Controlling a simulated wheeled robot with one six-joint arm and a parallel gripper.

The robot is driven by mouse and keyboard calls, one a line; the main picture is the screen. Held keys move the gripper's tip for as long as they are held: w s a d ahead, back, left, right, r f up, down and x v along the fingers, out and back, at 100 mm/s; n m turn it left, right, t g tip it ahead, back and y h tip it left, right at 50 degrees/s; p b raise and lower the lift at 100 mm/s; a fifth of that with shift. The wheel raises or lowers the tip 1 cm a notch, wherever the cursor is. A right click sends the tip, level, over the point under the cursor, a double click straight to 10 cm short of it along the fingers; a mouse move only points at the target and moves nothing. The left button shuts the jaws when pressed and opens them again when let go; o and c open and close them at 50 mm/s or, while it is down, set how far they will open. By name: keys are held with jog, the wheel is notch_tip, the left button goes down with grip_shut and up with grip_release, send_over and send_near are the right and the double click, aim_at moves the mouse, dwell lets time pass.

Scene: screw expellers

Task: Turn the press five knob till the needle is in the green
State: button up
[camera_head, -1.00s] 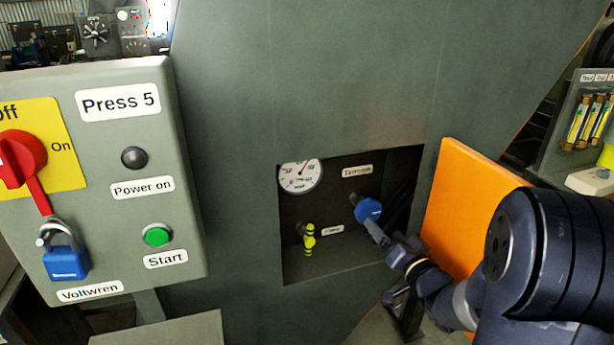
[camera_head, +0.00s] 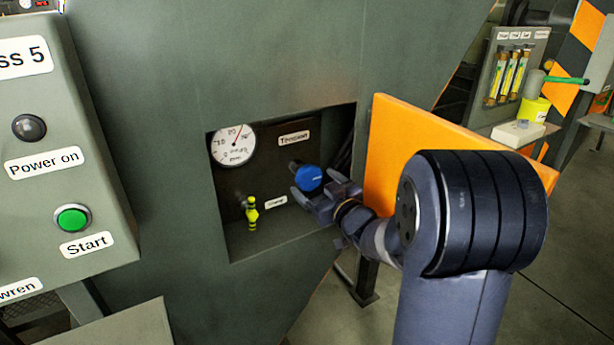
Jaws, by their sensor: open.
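The blue knob (camera_head: 307,178) sits in the recess of the press, under a label that seems to read "Tension". The round gauge (camera_head: 234,145) is at the recess's upper left; its red needle points up and slightly right. I cannot make out a green band on its face. My gripper (camera_head: 318,190) is open at the knob, with a finger by its lower left side and the other to its right. I cannot tell whether the fingers touch the knob. A yellow-and-black valve handle (camera_head: 252,213) is lower left of the knob.
The recess (camera_head: 285,240) has walls and a floor close around my gripper. An orange panel (camera_head: 395,130), the opened cover, stands right beside my arm. The Press 5 control box (camera_head: 100,180) with a green Start button (camera_head: 72,219) is at the left.

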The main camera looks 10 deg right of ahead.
aim_at(312, 181)
jog(key=shift+x, duration=2.35)
jog(key=c, duration=1)
jog(key=shift+m+p, duration=0.35)
jog(key=shift+m, duration=0.05)
jog(key=m+p, duration=0.1)
jog(key=m, duration=0.1)
jog(key=shift+r+m, duration=0.1)
jog(key=shift+m, duration=0.3)
jog(key=shift+m+p, duration=1.15)
jog(key=shift+m, duration=1.35)
